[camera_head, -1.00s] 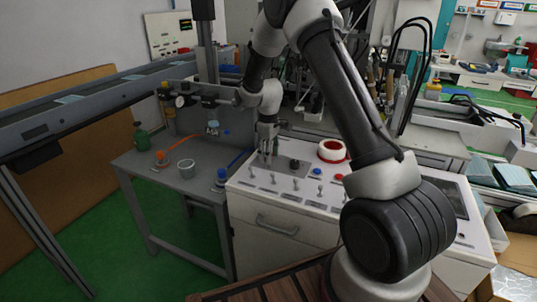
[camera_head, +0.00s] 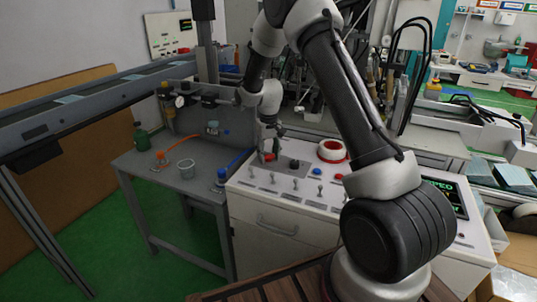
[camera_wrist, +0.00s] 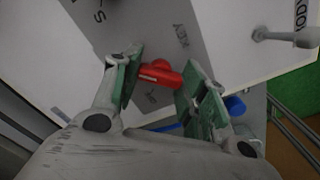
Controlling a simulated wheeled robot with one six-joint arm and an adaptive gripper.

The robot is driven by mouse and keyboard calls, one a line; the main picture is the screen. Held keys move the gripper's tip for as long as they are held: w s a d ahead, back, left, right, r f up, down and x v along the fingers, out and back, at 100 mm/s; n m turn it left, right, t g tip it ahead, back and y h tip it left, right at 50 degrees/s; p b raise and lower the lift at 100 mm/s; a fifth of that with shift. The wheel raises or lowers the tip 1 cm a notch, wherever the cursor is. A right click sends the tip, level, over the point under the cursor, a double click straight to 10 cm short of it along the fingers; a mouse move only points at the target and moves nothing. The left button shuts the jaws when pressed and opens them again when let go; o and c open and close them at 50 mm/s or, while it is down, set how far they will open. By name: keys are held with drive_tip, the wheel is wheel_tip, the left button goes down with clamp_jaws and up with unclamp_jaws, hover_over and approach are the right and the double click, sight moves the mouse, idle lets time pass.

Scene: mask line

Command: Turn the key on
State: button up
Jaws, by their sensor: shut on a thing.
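The red key (camera_head: 269,156) stands at the back left of the white control panel (camera_head: 285,199). In the wrist view the red key (camera_wrist: 160,74) lies between the two green-lined finger pads, close against both. My gripper (camera_head: 268,149) points down at the panel and is shut on the key; it also shows in the wrist view (camera_wrist: 161,82). A "KEY" label (camera_wrist: 181,36) is on the grey plate beside it. The key's lower end is hidden. The display screen (camera_head: 443,197) at the panel's right is lit with green text, partly covered by my arm.
Several toggle switches (camera_head: 295,185) line the panel's front. A blue button (camera_head: 317,171) and a red-and-white ring (camera_head: 332,151) are to the right of the key.

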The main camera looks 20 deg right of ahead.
sight(269, 155)
idle(0.4)
drive_tip(key=o, duration=1)
drive_tip(key=shift+r, duration=0.1)
wheel_tip(269, 155, up, 12)
drive_tip(key=shift+f, duration=0.1)
